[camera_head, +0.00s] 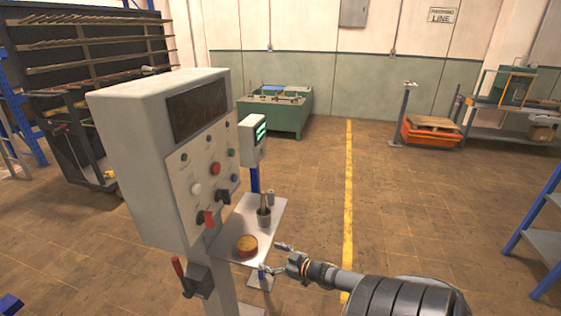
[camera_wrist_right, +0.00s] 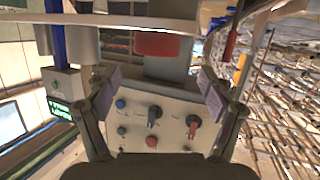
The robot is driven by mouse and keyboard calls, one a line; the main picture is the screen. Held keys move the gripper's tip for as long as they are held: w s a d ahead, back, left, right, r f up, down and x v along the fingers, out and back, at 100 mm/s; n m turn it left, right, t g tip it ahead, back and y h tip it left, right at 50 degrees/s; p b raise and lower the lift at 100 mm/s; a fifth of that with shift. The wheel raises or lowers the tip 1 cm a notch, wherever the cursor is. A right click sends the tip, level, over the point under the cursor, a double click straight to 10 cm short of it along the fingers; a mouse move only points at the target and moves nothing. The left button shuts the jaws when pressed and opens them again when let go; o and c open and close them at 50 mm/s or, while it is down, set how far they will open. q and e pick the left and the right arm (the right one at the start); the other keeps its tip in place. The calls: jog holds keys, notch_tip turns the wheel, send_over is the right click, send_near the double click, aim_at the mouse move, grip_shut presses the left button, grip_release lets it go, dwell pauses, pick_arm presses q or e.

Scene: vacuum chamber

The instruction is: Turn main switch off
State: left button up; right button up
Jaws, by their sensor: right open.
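A grey control cabinet (camera_head: 150,150) stands left of centre in the head view. Its sloped panel has a red-handled rotary switch (camera_head: 207,219), a black rotary switch (camera_head: 223,197) and several round buttons. A separate red lever (camera_head: 180,268) is on a box below the cabinet. I cannot tell from labels which is the main switch. My right gripper (camera_head: 276,259) is open and empty, to the right of the panel and apart from it. In the right wrist view the open fingers (camera_wrist_right: 160,88) frame the panel, with the red switch (camera_wrist_right: 193,126) and black switch (camera_wrist_right: 154,115) beyond them.
A small shelf (camera_head: 262,213) beside the panel carries a red and yellow round object (camera_head: 247,245) and a dark cup (camera_head: 264,217), close to my right gripper. A small display box (camera_head: 253,140) stands behind.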

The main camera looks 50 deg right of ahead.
notch_tip(320, 180, down, 7)
jog(key=s+d+g+h+b, duration=0.1)
jog(key=s, duration=0.1)
jog(key=shift+s+d+m+h, duration=0.2)
jog(key=shift+s+m+h, duration=0.1)
jog(key=shift+s+m, duration=0.1)
jog(key=shift+f, duration=0.1)
jog(key=s+a+f+m+g+h+b, duration=0.1)
jog(key=s+a+f+g, duration=0.15)
jog(key=s+f, duration=0.6)
jog(key=s+a+f+g+h, duration=0.15)
jog(key=s+f+g, duration=0.35)
jog(key=f, duration=0.7)
jog(key=s+a+f+g+y, duration=0.1)
jog(key=s+a+f+g, duration=0.1)
jog(key=s+a+f, duration=0.4)
jog(key=s+a+f+g+y, duration=0.1)
jog(key=s+a+f+g, duration=0.2)
jog(key=s+a, duration=0.9)
notch_tip(320, 180, down, 3)
jog(key=shift+s+a+r+n+b, duration=0.15)
jog(key=shift+s+n+b, duration=0.2)
jog(key=shift+s, duration=0.2)
jog(key=shift+y, duration=0.25)
